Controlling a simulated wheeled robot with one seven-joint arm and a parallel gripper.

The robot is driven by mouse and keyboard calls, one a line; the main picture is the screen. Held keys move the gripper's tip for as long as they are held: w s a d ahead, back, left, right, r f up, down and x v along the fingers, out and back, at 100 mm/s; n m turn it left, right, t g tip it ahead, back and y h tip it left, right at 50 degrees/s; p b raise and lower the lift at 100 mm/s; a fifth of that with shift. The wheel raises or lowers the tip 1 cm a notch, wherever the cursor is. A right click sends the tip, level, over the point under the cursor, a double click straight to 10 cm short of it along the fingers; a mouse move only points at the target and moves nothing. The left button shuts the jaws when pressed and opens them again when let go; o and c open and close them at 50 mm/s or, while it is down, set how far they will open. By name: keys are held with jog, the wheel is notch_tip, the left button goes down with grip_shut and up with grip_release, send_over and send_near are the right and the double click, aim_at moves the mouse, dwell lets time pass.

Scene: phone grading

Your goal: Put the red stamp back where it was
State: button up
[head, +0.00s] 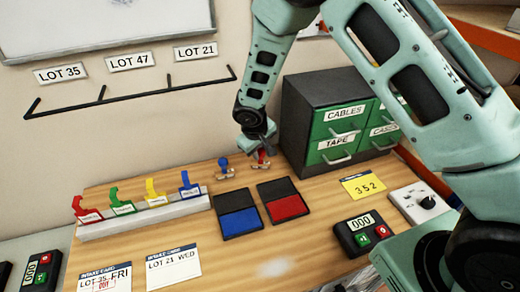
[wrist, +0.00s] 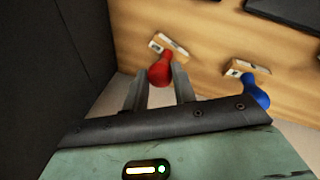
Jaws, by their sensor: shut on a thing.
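The red stamp (head: 261,160) is at the back of the wooden table, right of the blue stamp (head: 224,168). My gripper (head: 259,147) comes down over it from above and is shut on its red handle. The wrist view shows the red handle (wrist: 160,72) between the two fingers, with the stamp's pale base beyond it. The stamp looks upright at table level; I cannot tell whether its base touches the wood. The blue stamp stands upright and free, and also shows in the wrist view (wrist: 256,92).
The dark drawer cabinet (head: 305,115) stands close on the right. The blue ink pad (head: 240,222) and red ink pad (head: 287,206) lie in front. A rack (head: 150,218) with several coloured tags is at left. Intake cards (head: 173,268) lie at the front.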

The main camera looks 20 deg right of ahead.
jog(key=o, duration=0.8)
jog(key=shift+f, duration=0.1)
jog(key=shift+r, duration=0.25)
jog(key=b+v, duration=0.2)
jog(key=v, duration=1)
jog(key=s+a+r+n+g+y, duration=0.1)
jog(key=s+r, duration=0.1)
jog(key=s, duration=0.8)
jog(key=s+a+r+n+g+y, duration=0.1)
jog(key=s+r, duration=0.1)
jog(key=s, duration=0.8)
jog(key=s+a+r+n+y, duration=0.1)
jog(key=s+r, duration=0.1)
jog(key=s, duration=0.8)
jog(key=shift+s+a+r+g, duration=0.25)
jog(key=shift+s+a+g, duration=0.1)
jog(key=shift+g, duration=0.05)
